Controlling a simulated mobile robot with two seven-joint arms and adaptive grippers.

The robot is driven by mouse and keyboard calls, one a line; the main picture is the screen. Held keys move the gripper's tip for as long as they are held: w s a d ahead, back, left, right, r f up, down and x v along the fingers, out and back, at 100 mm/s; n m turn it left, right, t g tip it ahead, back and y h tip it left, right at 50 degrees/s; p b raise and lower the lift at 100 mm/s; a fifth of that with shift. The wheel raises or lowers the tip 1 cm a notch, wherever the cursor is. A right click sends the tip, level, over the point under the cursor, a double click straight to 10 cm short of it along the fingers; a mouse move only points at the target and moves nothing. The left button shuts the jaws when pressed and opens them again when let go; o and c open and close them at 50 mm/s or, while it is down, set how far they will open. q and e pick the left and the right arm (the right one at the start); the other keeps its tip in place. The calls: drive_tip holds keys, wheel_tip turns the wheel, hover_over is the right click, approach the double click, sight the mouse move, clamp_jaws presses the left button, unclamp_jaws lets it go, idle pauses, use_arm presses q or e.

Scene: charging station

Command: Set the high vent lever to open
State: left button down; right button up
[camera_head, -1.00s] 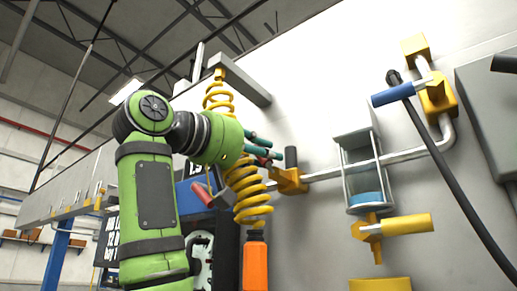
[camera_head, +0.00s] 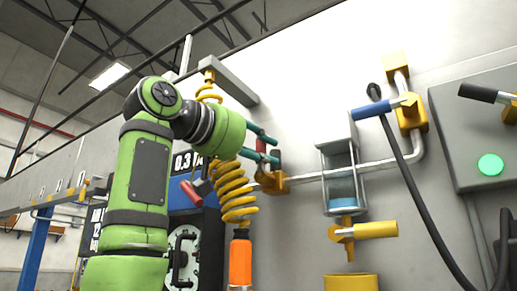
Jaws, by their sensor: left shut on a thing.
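My left gripper (camera_head: 264,147) has teal fingers and reaches in from the left, in front of the wall. It is shut on a dark upright lever handle (camera_head: 276,159) that rises from a yellow valve body (camera_head: 272,183) on the silver pipe. A small red part shows between the fingers; I cannot tell what it belongs to. The grip is small and partly hidden by my wrist. No readable label marks which lever is the high vent. My right gripper is not in view.
A yellow coiled hose (camera_head: 235,192) with an orange end (camera_head: 240,262) hangs close below my left wrist. A blue-handled lever (camera_head: 372,109), a sight glass (camera_head: 340,185) and a yellow-handled lever (camera_head: 376,230) are to the right. A black cable (camera_head: 420,200) hangs before the wall.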

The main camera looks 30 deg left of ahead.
use_arm(q)
drive_tip(key=shift+w+f, duration=0.15)
drive_tip(key=shift+f, duration=0.1)
drive_tip(key=c, duration=0.9)
unclamp_jaws()
drive_tip(key=shift+w+d, duration=0.15)
drive_tip(key=v, duration=1.2)
drive_tip(key=shift+r, duration=0.1)
drive_tip(key=shift+w, duration=0.1)
